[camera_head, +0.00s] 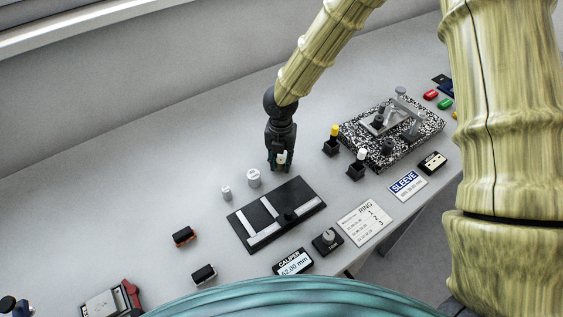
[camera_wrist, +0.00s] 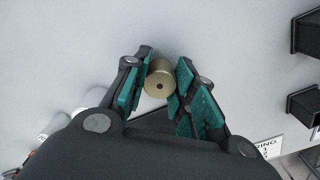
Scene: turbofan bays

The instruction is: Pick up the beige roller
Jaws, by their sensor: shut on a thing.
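In the head view my gripper (camera_head: 281,163) points down over the grey table behind the black tray, and only a small pale part of the roller (camera_head: 282,158) shows between the fingers. I cannot tell whether the roller touches the table.
Two white cylinders stand left of my gripper, the larger one (camera_head: 254,178) nearer. The black tray (camera_head: 313,205) with pale strips lies in front. A speckled plate (camera_head: 433,125) with a fixture and black holders (camera_head: 331,147) are at right. The table behind and left is clear.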

